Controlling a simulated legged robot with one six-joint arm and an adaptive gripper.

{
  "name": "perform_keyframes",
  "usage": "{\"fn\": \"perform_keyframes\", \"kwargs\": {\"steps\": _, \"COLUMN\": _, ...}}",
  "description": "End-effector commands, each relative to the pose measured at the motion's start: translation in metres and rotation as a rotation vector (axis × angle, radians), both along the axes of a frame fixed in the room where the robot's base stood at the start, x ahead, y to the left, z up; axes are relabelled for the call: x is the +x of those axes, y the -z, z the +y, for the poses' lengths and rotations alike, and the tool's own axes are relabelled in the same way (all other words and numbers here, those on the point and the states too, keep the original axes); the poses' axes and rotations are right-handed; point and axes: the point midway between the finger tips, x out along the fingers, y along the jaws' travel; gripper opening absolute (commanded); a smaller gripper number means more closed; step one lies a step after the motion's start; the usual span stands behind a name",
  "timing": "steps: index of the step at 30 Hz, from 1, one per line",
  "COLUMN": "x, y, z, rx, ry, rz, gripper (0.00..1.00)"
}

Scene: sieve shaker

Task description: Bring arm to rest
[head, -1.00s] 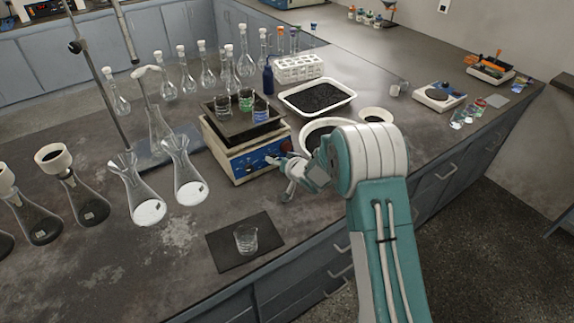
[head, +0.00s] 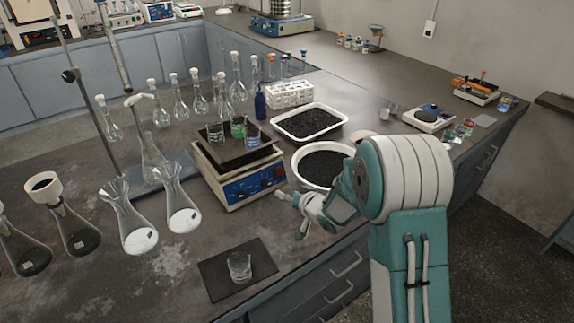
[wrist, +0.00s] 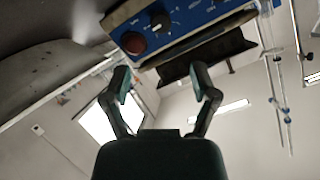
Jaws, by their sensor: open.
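My arm is at the right of the head view. My gripper (head: 292,200) is above the bench's front part, in front of the blue-panelled shaker (head: 238,172). In the wrist view my gripper (wrist: 163,88) shows both fingers apart with nothing between them. The shaker's blue panel (wrist: 185,15) with a red button and black knob lies just beyond the fingertips there. The shaker carries a dark tray with several small beakers (head: 238,128).
A clear beaker (head: 239,267) stands on a dark mat (head: 213,277) at the bench's front. White trays of black grains (head: 345,118) lie behind my arm. Several flasks (head: 130,220) crowd the left. Drawer handles (head: 345,264) line the bench front.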

Motion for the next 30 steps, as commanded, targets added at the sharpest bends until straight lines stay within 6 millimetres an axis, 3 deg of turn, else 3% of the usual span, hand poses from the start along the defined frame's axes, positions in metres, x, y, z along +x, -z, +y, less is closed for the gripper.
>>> {"fn": "perform_keyframes", "kwargs": {"steps": 5, "x": 0.000, "y": -0.009, "z": -0.004, "rx": -0.022, "ry": 0.015, "rz": -0.008, "gripper": 0.76}}
{"fn": "perform_keyframes", "kwargs": {"steps": 10, "x": -0.005, "y": -0.054, "z": -0.033, "rx": -0.147, "ry": 0.115, "rz": -0.019, "gripper": 0.76}}
{"fn": "perform_keyframes", "kwargs": {"steps": 14, "x": -0.022, "y": -0.091, "z": -0.060, "rx": -0.260, "ry": 0.203, "rz": 0.000, "gripper": 0.76}}
{"fn": "perform_keyframes", "kwargs": {"steps": 23, "x": -0.092, "y": -0.158, "z": -0.113, "rx": -0.448, "ry": 0.357, "rz": 0.108, "gripper": 0.76}}
{"fn": "perform_keyframes", "kwargs": {"steps": 30, "x": -0.174, "y": -0.190, "z": -0.139, "rx": -0.536, "ry": 0.406, "rz": 0.244, "gripper": 0.76}}
